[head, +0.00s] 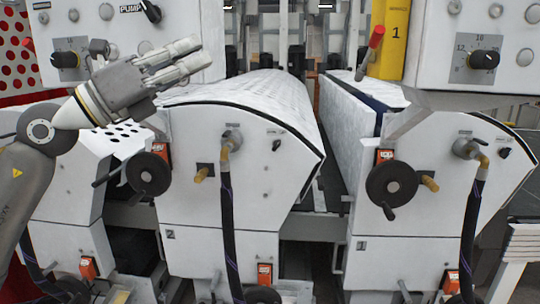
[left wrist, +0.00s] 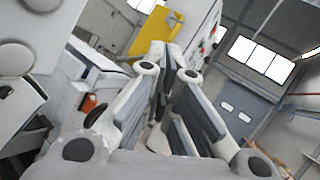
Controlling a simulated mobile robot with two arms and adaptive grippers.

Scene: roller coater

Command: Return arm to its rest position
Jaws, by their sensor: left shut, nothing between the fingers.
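My left gripper (head: 181,60) is raised at the upper left of the head view, in front of the roller coater's white housing and below the panel marked PUMP. Its fingers lie close together and point to the right, with nothing between them. In the left wrist view the same gripper (left wrist: 168,62) fills the middle, its grey-padded fingers drawn together at the tips. My left arm (head: 28,170) comes in from the left edge. My right gripper shows in neither view.
Coater unit 2 (head: 225,235) and unit 1 (head: 410,265) stand ahead with a dark gap between them. Black handwheels (head: 148,174) (head: 392,186) and hoses (head: 228,235) (head: 470,235) stick out in front. A control panel (head: 480,45) hangs at upper right.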

